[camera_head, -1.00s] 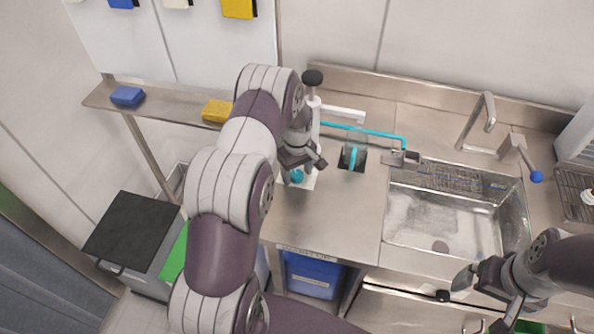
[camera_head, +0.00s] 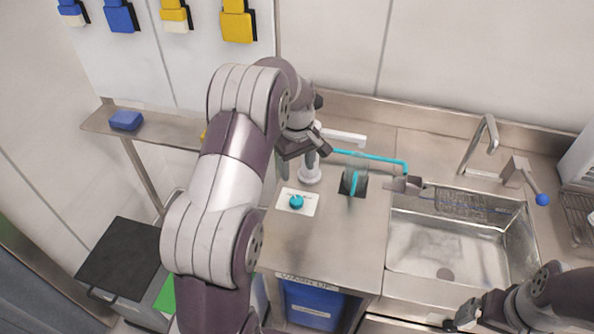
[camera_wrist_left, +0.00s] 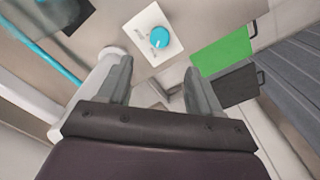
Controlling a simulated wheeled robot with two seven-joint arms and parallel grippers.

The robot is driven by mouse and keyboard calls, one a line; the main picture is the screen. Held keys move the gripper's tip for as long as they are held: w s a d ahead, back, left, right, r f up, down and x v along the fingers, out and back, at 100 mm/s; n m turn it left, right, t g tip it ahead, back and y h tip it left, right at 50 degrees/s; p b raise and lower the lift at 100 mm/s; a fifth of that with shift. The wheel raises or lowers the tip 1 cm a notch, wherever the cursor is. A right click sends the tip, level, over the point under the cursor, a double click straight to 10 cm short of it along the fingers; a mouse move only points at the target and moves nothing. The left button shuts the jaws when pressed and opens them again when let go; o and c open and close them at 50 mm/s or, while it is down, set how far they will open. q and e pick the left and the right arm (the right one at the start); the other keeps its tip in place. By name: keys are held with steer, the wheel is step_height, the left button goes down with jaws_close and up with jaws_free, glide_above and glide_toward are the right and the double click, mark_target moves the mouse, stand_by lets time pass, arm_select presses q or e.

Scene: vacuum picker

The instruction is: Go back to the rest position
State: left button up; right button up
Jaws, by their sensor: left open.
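My left gripper (camera_head: 300,160) is raised over the counter, beside the white stand (camera_head: 310,174), and partly hides it. In the left wrist view its two fingers (camera_wrist_left: 160,85) are apart with nothing between them. A white plate with a teal knob (camera_head: 297,202) lies on the counter below; the knob also shows in the left wrist view (camera_wrist_left: 159,37), beyond the fingertips. My right gripper (camera_head: 462,318) is at the lower right, in front of the sink; its jaws are too unclear to read.
The sink (camera_head: 440,244) and tap (camera_head: 485,135) are at the right. A blue sponge (camera_head: 125,120) lies on the shelf (camera_head: 165,130). A blue bin (camera_head: 312,304) is under the counter.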

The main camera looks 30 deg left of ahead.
stand_by(0.3)
arm_select(q)
steer(key=s+d+r+m, duration=0.1)
steer(key=s+d+m, duration=0.5)
steer(key=s, duration=0.4)
steer(key=s+d+r+m+t, duration=0.1)
steer(key=s+d+m, duration=0.4)
steer(key=s, duration=0.4)
steer(key=shift+s+d+r+m, duration=0.35)
steer(key=shift+m, duration=0.15)
steer(key=shift+s, duration=0.15)
